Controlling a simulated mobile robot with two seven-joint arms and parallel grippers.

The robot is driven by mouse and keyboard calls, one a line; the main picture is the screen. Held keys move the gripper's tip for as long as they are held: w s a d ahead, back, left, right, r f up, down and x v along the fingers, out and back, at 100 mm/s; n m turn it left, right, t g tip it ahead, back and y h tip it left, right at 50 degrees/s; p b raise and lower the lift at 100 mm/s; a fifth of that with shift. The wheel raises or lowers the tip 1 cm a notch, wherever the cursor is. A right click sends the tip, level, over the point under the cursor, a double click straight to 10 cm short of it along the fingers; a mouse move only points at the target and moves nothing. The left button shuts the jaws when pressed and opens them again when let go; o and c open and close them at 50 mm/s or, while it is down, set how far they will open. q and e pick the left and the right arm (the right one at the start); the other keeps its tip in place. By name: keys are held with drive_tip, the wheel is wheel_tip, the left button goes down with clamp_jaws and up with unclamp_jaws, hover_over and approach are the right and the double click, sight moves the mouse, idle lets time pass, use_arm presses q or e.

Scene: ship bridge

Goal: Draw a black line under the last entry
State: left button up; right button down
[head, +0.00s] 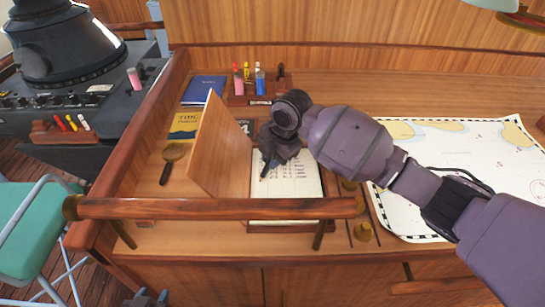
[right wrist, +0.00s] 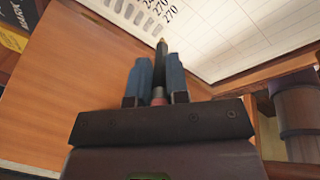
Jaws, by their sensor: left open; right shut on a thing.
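The logbook page (head: 287,184), white with rows of handwritten entries, lies on the wooden desk; its ruled lines and some numbers fill the top of the right wrist view (right wrist: 240,35). My right gripper (head: 268,160) is above the page's left part, shut on a dark pen (right wrist: 160,60) with a pinkish band. The pen's tip points at the page; I cannot tell whether it touches. The gripper and arm hide the page's upper part. My left gripper (head: 147,299) shows only at the bottom edge, open, away from the page.
An upright wooden panel (head: 222,150) stands just left of the page. A wooden rail (head: 200,208) crosses in front. A magnifying glass (head: 172,160), yellow book (head: 185,125), blue book (head: 204,89) and marker holder (head: 252,98) lie around. A chart (head: 420,215) covers the right.

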drive_tip(key=shift+d, duration=0.15)
idle(0.5)
drive_tip(key=shift+d, duration=0.4)
drive_tip(key=shift+d, duration=0.2)
drive_tip(key=shift+d, duration=0.35)
drive_tip(key=shift+d, duration=0.2)
idle(0.4)
drive_tip(key=shift+d, duration=0.35)
drive_tip(key=shift+d, duration=0.25)
drive_tip(key=shift+d, duration=0.35)
drive_tip(key=shift+d, duration=0.2)
idle(0.3)
